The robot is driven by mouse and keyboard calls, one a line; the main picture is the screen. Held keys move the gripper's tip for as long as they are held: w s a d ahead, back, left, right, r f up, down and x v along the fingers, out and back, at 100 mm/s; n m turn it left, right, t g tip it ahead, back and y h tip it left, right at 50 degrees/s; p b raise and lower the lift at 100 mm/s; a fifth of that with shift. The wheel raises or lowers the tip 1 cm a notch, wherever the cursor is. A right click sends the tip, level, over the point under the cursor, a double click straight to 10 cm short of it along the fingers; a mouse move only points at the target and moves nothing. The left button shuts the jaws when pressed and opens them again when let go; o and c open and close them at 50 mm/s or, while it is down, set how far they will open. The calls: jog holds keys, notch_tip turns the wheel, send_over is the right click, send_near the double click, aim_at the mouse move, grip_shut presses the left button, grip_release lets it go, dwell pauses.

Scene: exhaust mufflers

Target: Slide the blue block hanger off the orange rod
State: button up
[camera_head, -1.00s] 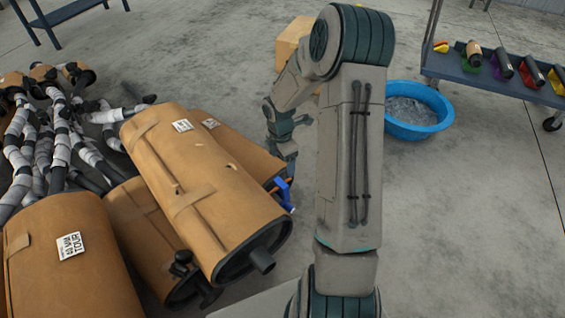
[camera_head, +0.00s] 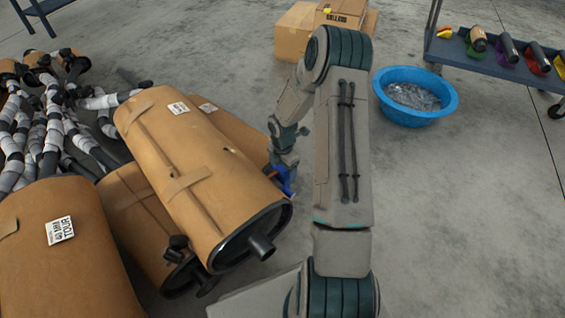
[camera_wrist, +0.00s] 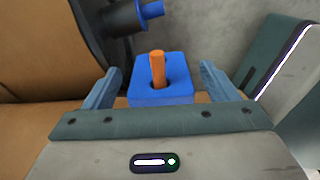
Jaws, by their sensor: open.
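The blue block hanger (camera_wrist: 150,93) sits between the two fingers of my gripper (camera_wrist: 160,88) in the wrist view. The orange rod (camera_wrist: 157,68) passes through the hole in the block, and its end stands out toward the upper side. My gripper's fingers are open, one on each side of the block, with a gap visible at least on the right. In the head view the blue hanger (camera_head: 285,178) shows small beside the muffler's end, partly hidden by my gripper and arm.
A large tan-wrapped muffler (camera_head: 195,180) with a black end pipe lies close left of my arm. A dark pipe with a blue end piece (camera_wrist: 150,9) is just above the hanger in the wrist view. A blue tub (camera_head: 415,96), cardboard boxes (camera_head: 292,35) and a cart (camera_head: 480,60) stand farther off.

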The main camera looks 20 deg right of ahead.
jog(key=shift+f, duration=1)
jog(key=c, duration=1.1)
jog(key=shift+r, duration=0.1)
jog(key=shift+r, duration=0.1)
jog(key=shift+w+d+p, duration=0.45)
jog(key=shift+d+p, duration=0.05)
jog(key=shift+d, duration=0.95)
jog(key=shift+w+d+p, duration=0.4)
jog(key=shift+d+p, duration=0.05)
jog(key=shift+d, duration=0.95)
jog(key=shift+w+d+p, duration=0.45)
jog(key=shift+d+p, duration=0.05)
jog(key=shift+d, duration=0.95)
jog(key=shift+r, duration=0.1)
